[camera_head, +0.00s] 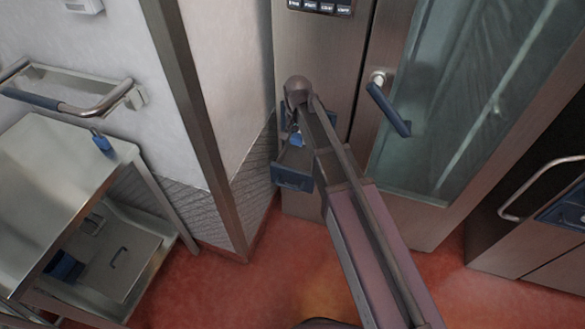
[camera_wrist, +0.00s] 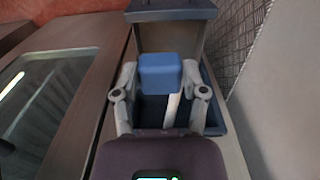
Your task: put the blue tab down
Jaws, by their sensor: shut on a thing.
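The blue tab (camera_wrist: 160,72) is a small rounded block between the two grey fingers of my gripper (camera_wrist: 160,78) in the wrist view. The fingers are shut on it from both sides. It is held over or in front of an open box-like unit with a dark blue edge (camera_wrist: 216,112) on the cabinet front. A pale strip (camera_wrist: 172,109) shows just below the tab; I cannot tell what it belongs to. In the head view the tab (camera_head: 297,139) is small and partly hidden by my arm, above the unit's blue front (camera_head: 292,178).
A tall steel cabinet (camera_head: 325,70) has a glass door (camera_head: 450,100) with a blue-gripped handle (camera_head: 388,108). A steel cart (camera_head: 60,165) stands at the left, with another blue piece (camera_head: 102,143) at its edge. A wall corner is close left of the unit. Red floor (camera_head: 240,290) is open in front.

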